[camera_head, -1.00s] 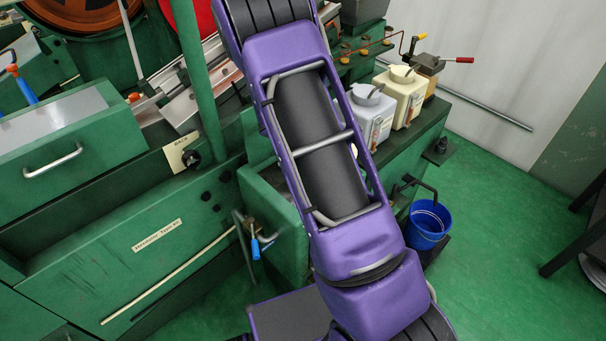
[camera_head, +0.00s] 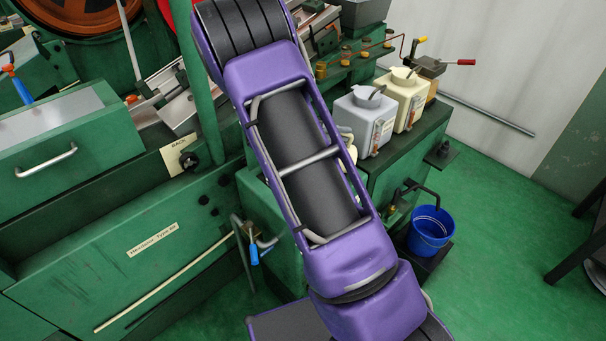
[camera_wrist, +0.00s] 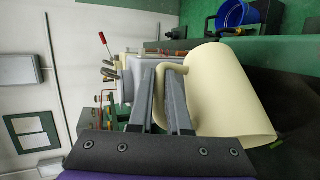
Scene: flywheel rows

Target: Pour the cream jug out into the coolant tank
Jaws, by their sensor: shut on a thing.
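The cream jug (camera_wrist: 230,95) fills the right middle of the wrist view. My gripper (camera_wrist: 166,75) is shut on its looped handle. The wrist picture is rolled; against the upright containers behind, the jug looks tipped far onto its side. Its mouth and contents cannot be seen. In the head view a small cream part of the jug (camera_head: 349,147) shows beside my arm, which hides my gripper. A pale grey tank (camera_head: 361,120) and a cream one (camera_head: 405,98) with funnel-like tops stand on the green bench. Their labels are too small to tell which holds coolant.
A blue bucket (camera_head: 431,230) stands low beside the green bench (camera_head: 412,165). A red-tipped lever (camera_head: 458,62) stands behind the tanks. Green floor (camera_head: 500,220) is open on the right.

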